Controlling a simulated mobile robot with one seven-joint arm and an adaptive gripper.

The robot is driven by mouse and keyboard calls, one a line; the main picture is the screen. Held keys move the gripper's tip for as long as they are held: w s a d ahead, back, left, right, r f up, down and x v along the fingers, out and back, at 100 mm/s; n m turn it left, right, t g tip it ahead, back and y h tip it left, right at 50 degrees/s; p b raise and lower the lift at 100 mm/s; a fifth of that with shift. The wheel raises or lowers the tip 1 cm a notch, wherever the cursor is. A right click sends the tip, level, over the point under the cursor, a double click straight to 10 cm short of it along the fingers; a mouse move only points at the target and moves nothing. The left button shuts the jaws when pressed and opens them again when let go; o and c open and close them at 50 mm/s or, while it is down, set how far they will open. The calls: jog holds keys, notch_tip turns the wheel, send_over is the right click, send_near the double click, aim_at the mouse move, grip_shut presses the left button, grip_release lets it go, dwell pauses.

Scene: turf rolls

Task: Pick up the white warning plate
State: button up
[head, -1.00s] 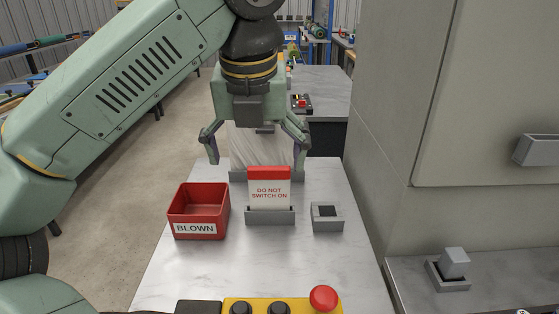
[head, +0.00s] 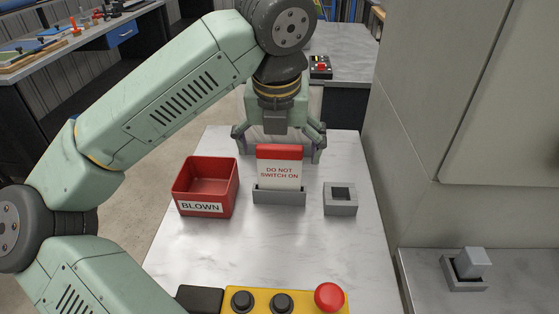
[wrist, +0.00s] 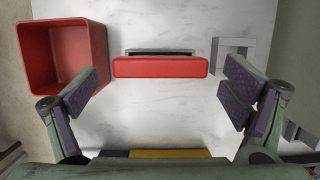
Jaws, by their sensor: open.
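The white warning plate (head: 279,172) has a red top strip and the words "DO NOT SWITCH ON". It stands upright in a grey slotted holder (head: 279,197) on the marble-topped table. In the wrist view its red top edge (wrist: 160,67) lies between and beyond the fingers, with the dark holder slot just past it. My gripper (head: 280,158) is open and empty, behind and above the plate in the head view. In the wrist view its two purple-padded fingers (wrist: 162,96) are spread wider than the plate and do not touch it.
A red bin (head: 206,207) marked "BLOWN" stands left of the plate. A grey square socket (head: 340,207) stands right of it. A yellow control box (head: 262,294) with a red button is at the front. A grey cabinet (head: 460,120) borders the table's right side.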

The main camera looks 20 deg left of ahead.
aim_at(279, 176)
jog(key=shift+x, duration=1.4)
jog(key=shift+c, duration=0.3)
jog(key=c, duration=1.2)
jog(key=shift+r, duration=0.2)
